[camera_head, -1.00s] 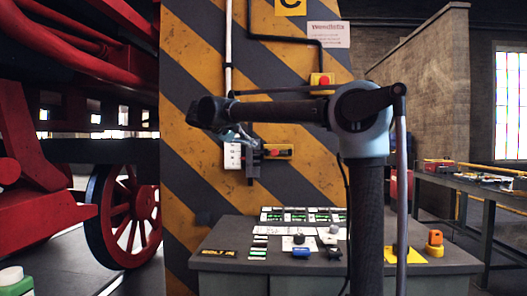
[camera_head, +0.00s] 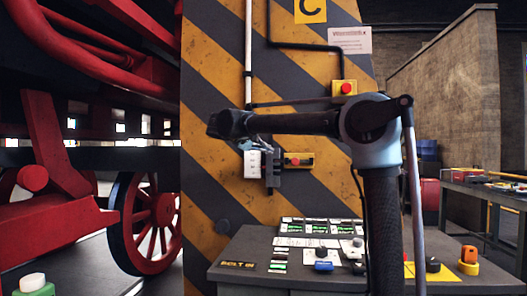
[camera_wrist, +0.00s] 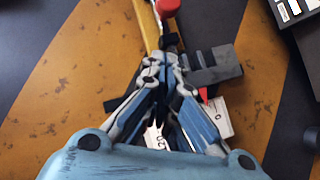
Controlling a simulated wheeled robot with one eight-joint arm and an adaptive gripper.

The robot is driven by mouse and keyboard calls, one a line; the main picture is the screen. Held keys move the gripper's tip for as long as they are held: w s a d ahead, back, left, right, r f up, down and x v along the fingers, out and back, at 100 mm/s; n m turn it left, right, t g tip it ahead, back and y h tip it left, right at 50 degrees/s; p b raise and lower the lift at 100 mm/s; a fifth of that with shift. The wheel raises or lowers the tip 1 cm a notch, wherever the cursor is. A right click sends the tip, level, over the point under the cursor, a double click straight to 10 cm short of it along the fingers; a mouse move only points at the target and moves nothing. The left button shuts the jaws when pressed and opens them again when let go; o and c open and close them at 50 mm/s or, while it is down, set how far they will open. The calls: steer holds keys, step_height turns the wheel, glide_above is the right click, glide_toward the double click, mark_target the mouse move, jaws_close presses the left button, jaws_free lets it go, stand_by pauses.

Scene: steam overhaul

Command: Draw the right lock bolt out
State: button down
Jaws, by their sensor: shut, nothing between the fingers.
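My gripper (camera_wrist: 169,58) is shut and empty in the wrist view, its fingertips close together beside a dark grey stepped bracket (camera_wrist: 214,66). In the head view my gripper is small and partly hidden by my arm, in front of the striped column (camera_head: 310,205). The same dark bracket (camera_head: 273,177) shows there, beside a white scale plate (camera_head: 252,163). I cannot tell whether the bracket and the gripper touch. I cannot clearly make out the right lock bolt. The console (camera_head: 226,244) carries a "BOLT IN" label (camera_head: 237,264).
A yellow box with a red button (camera_head: 297,161) is right of the bracket; another (camera_head: 345,89) is higher. The console top holds a blue knob (camera_head: 323,266) and an orange-topped switch (camera_head: 469,257). A red spoked wheel (camera_head: 153,222) stands left. A bench (camera_head: 490,195) stands right.

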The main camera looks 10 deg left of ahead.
steer(key=w+d+f, duration=0.3)
steer(key=w+d, duration=0.1)
steer(key=d, duration=0.3)
steer(key=shift+f, duration=0.3)
steer(key=d, duration=0.3)
steer(key=shift+d, duration=0.3)
